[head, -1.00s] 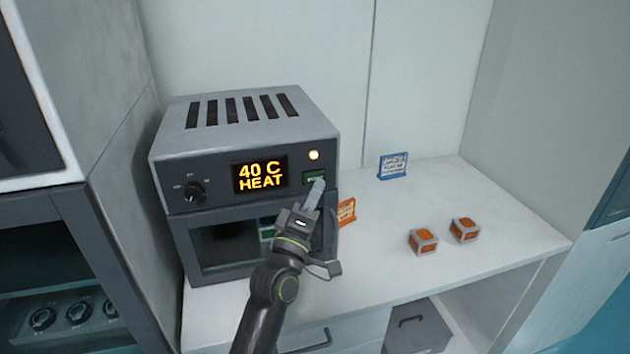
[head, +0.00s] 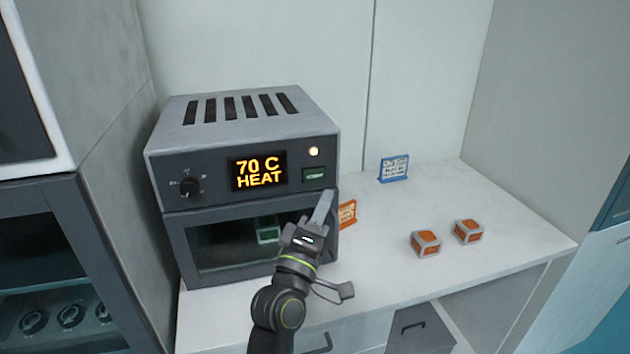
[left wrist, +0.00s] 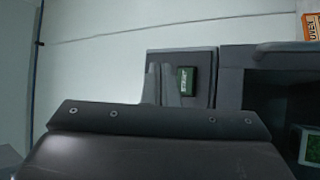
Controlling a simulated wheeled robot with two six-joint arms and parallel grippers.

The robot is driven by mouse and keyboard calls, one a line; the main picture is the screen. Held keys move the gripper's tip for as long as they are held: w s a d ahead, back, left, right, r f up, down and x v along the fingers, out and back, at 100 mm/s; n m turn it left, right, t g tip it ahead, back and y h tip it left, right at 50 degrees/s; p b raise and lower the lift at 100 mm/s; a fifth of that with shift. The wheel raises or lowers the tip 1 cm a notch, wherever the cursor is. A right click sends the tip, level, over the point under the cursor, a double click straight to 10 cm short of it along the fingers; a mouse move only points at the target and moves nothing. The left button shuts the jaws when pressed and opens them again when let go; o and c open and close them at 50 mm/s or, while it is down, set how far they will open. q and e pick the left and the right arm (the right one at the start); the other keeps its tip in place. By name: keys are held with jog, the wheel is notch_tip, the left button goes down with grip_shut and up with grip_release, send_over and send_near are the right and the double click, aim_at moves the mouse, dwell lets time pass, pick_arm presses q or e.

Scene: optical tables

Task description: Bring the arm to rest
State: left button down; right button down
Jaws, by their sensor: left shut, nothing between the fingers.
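My left gripper (head: 322,207) is shut and empty. In the head view it is in front of the oven's right side, its fingertips a little below the green button (head: 315,174). In the left wrist view the shut fingers (left wrist: 163,82) show beside the green button (left wrist: 187,80); I cannot tell if they touch the panel. The grey oven (head: 240,110) stands on the white bench, and its display (head: 259,170) reads 70 C HEAT with a lit lamp (head: 314,151) beside it. My right gripper is not in view.
A green-faced block (head: 268,231) shows inside the oven's window. An orange sign (head: 347,213) stands right of the oven and a blue sign (head: 394,168) farther back. Two orange-and-grey cubes (head: 425,243) (head: 468,232) lie on the bench (head: 520,235). The bench between them and the oven is mostly clear.

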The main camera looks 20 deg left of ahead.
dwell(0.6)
pick_arm(q)
jog(key=s+a+f+m+g, duration=0.3)
jog(key=s+f+g, duration=0.1)
jog(key=f, duration=0.4)
jog(key=s+a+f+m+g+y, duration=0.1)
jog(key=s+a+f+m+g, duration=0.15)
jog(key=s+f, duration=0.35)
jog(key=s+a+f+m+g, duration=0.2)
jog(key=s+f+m+g, duration=0.15)
jog(key=f, duration=0.55)
jog(key=s+a+f+m+g+y, duration=0.1)
jog(key=s+a+f+g, duration=0.2)
jog(key=s, duration=0.4)
jog(key=s+a+f+m+g+y, duration=0.1)
jog(key=s+a+f+m+g, duration=0.15)
jog(key=s, duration=0.35)
jog(key=s+a+f+g+y, duration=0.1)
jog(key=s+a+f+g, duration=0.2)
jog(key=s, duration=0.4)
notch_tip(320, 180, down, 24)
jog(key=g, duration=0.2)
jog(key=s+f+g, duration=0.1)
jog(key=s+f, duration=1.3)
jog(key=f, duration=0.2)
jog(key=shift+s+d+f+h, duration=0.15)
jog(key=shift+s+d+h, duration=0.15)
jog(key=shift+s+d, duration=0.1)
